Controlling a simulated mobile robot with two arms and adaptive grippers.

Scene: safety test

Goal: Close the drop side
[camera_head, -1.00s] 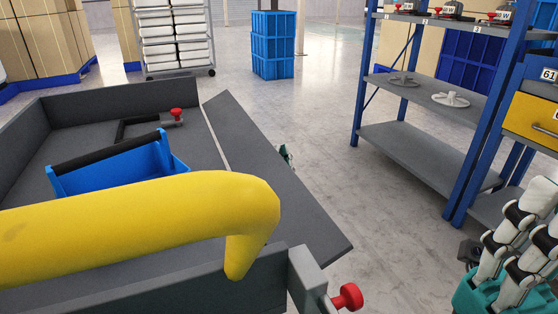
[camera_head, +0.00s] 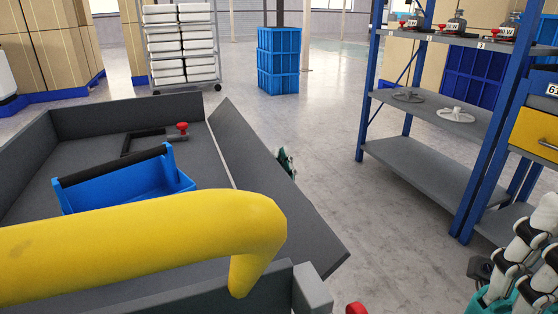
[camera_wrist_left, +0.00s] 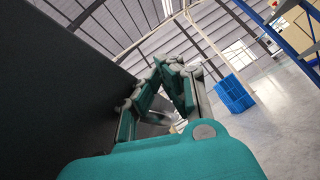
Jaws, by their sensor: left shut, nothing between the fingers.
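The drop side (camera_head: 268,180) is a dark grey panel along the right edge of a grey cart bed (camera_head: 205,160) in the head view. It leans outward from the bed, with its top edge apart from the end walls. My left gripper (camera_head: 287,162) shows as a small teal shape just beyond the panel's outer edge, mostly hidden by it. In the left wrist view my left gripper (camera_wrist_left: 170,72) has its teal fingers together and empty, beside a dark panel (camera_wrist_left: 60,80) on the left. Whether they touch is unclear. A white and teal part of my right arm shows at lower right.
A blue tote (camera_head: 125,185) with a black handle and a red-knobbed tool (camera_head: 182,129) lie in the bed. A thick yellow bent tube (camera_head: 130,245) crosses the front. A red knob (camera_head: 356,308) shows by the corner. Shelving (camera_head: 430,165) stands right; floor between is clear.

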